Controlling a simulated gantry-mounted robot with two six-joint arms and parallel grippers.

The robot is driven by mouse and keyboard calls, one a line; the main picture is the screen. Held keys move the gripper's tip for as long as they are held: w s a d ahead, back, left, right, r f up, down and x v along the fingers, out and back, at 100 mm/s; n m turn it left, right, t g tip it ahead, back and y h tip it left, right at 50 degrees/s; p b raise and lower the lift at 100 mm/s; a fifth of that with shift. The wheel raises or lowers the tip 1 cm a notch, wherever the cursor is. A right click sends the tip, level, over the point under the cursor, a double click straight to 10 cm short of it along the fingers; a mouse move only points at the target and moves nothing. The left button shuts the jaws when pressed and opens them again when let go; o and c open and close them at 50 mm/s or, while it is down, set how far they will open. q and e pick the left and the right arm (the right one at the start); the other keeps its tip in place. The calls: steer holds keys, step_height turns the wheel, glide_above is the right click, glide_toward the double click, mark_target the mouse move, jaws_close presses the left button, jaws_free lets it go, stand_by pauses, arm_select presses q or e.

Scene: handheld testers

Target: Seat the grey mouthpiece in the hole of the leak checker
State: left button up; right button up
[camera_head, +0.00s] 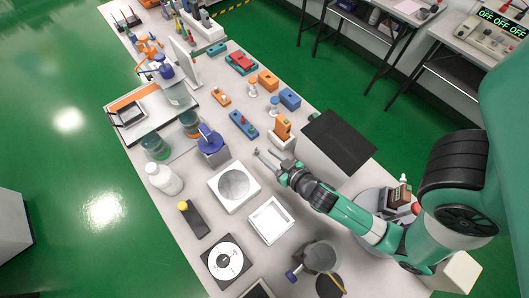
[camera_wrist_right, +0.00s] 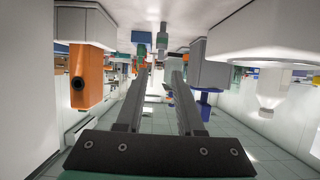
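An upright orange handheld tester (camera_head: 282,127) stands in a grey block near the table's right edge. It is probably the leak checker. In the right wrist view, which looks upside down, the orange tester (camera_wrist_right: 86,85) shows a dark round hole on the left. My right gripper (camera_head: 265,153) is open over the table, just left of and in front of the tester, apart from it. Its fingers (camera_wrist_right: 158,75) hold nothing visible. Two small pale grey pieces (camera_head: 253,90) (camera_head: 275,104) stand behind the tester; I cannot tell whether either is the mouthpiece. My left gripper is out of view.
A white scale with a round plate (camera_head: 235,185) and a white tray (camera_head: 271,220) lie in front. A blue tester on a grey block (camera_head: 211,140) stands left of the gripper. A blue-green device (camera_head: 243,124) lies behind. A black panel (camera_head: 340,140) is at the right edge.

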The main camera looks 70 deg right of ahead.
steer(key=shift+v, duration=0.95)
steer(key=shift+w, duration=0.1)
steer(key=shift+w+d, duration=0.1)
